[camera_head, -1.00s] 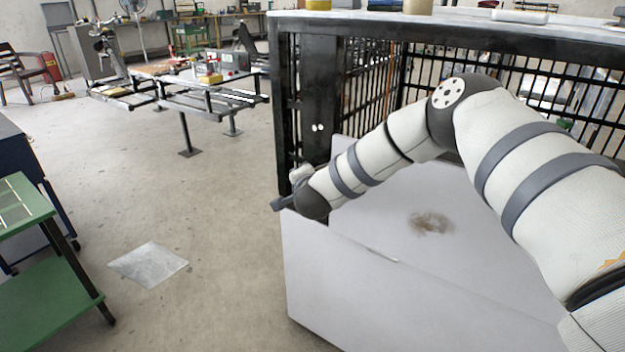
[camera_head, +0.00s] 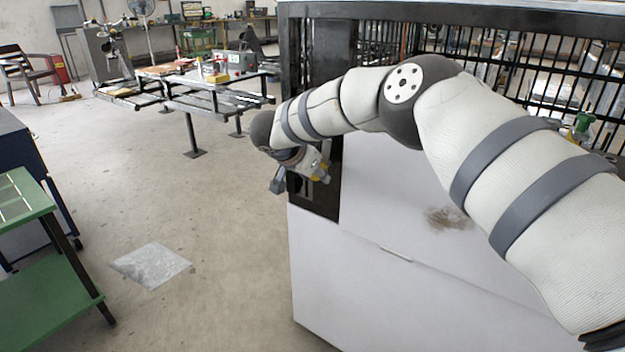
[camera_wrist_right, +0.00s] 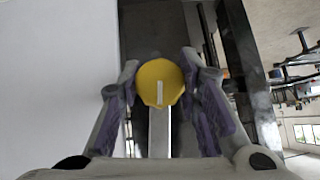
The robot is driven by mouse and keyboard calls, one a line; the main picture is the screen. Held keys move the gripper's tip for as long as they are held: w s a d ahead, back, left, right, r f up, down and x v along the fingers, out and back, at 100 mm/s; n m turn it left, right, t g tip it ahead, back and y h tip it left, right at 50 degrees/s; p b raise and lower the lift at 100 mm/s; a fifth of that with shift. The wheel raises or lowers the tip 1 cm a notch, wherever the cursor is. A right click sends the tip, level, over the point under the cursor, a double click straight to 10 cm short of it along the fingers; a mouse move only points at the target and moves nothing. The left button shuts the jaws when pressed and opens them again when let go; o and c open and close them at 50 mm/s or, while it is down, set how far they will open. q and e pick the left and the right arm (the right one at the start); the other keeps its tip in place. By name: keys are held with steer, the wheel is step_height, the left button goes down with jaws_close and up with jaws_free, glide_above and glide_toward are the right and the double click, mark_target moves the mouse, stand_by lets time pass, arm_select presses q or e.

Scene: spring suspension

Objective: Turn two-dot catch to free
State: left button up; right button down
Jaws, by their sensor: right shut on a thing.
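The catch shows in the right wrist view as a round yellow knob (camera_wrist_right: 160,83) with a white line running nearly upright from its middle to its lower edge. My right gripper (camera_wrist_right: 158,92) has its purple-padded fingers on both sides of the knob and is shut on it. In the head view, my right gripper (camera_head: 310,166) is at the dark corner post (camera_head: 322,60) of the frame. The post's dot marks are not visible now, and my wrist and arm cover part of the post. My left gripper is not in view.
A pale panel (camera_head: 350,290) stands below the post, with a pale surface (camera_head: 385,190) behind it. Dark bars (camera_head: 480,45) enclose the back. A green cart (camera_head: 40,285) stands at left. Floor (camera_head: 230,240) between cart and frame is open apart from a flat sheet (camera_head: 150,264).

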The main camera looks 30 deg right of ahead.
steer(key=shift+n+g+b, duration=0.3)
steer(key=shift+g+b, duration=0.2)
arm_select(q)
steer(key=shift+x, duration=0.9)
arm_select(e)
steer(key=shift+h, duration=0.3)
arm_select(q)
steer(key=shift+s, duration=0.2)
arm_select(e)
steer(key=shift+r, duration=0.1)
steer(key=c, duration=1.1)
jaws_free()
steer(key=v, duration=1.2)
steer(key=shift+w, duration=0.15)
